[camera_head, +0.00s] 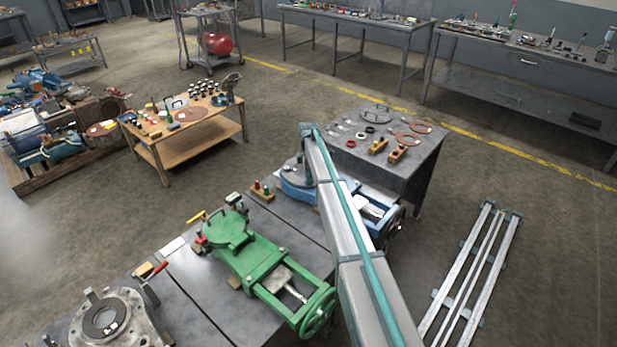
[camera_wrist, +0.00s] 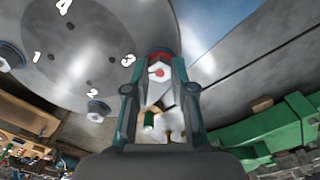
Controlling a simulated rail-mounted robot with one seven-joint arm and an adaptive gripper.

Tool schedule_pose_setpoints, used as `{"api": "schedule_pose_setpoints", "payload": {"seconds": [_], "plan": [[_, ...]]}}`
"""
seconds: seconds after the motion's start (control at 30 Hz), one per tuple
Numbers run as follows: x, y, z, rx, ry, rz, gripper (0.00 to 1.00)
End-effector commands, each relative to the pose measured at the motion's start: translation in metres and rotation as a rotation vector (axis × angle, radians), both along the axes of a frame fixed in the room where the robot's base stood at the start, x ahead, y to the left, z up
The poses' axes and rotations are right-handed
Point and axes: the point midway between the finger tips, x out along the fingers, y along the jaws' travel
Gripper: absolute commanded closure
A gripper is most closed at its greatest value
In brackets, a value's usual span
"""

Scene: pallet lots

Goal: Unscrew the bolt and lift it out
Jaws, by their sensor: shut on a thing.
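In the wrist view, a round grey flange (camera_wrist: 60,75) with white numbers 1 to 4 fills the upper left. A bolt head (camera_wrist: 12,55) sits near the 1 and another bolt head (camera_wrist: 97,110) near the 2. My gripper (camera_wrist: 158,62) is at the flange's right edge, beside the 3, with its teal fingers shut on a pale bolt head (camera_wrist: 157,73) with a red spot. I cannot tell whether that bolt is still seated in the flange; its shank is hidden. In the head view, my gripper is hidden behind my arm, near the blue valve (camera_head: 292,190).
A green valve (camera_head: 245,260) stands left of the blue one on the grey bench (camera_head: 200,305); it also shows at the right of the wrist view (camera_wrist: 260,135). A grey flanged body (camera_head: 75,325) is at the bench's near left. A small parts table (camera_head: 425,150) stands behind.

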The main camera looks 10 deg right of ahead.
Motion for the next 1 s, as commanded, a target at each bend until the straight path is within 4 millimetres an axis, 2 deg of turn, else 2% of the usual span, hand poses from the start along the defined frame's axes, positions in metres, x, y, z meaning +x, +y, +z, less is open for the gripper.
{"api": "schedule_pose_setpoints", "payload": {"seconds": [0.1,0.13,0.2,0.23,0.57,0.67,1.0], "plan": [[-0.0008,-0.0013,-0.0001,-0.002,0.002,-0.002,1.00],[-0.0008,-0.0013,-0.0001,-0.002,0.002,-0.003,0.73],[-0.0007,-0.0013,-0.0001,-0.002,0.002,-0.003,0.61],[-0.0007,-0.0012,-0.0001,-0.002,0.001,-0.003,0.58],[-0.0002,-0.0004,-0.0001,-0.001,0.000,-0.027,0.58],[-0.0001,-0.0002,-0.0001,0.000,0.000,-0.111,0.58],[0.0001,0.0002,-0.0001,0.000,0.000,-0.555,0.58]]}}
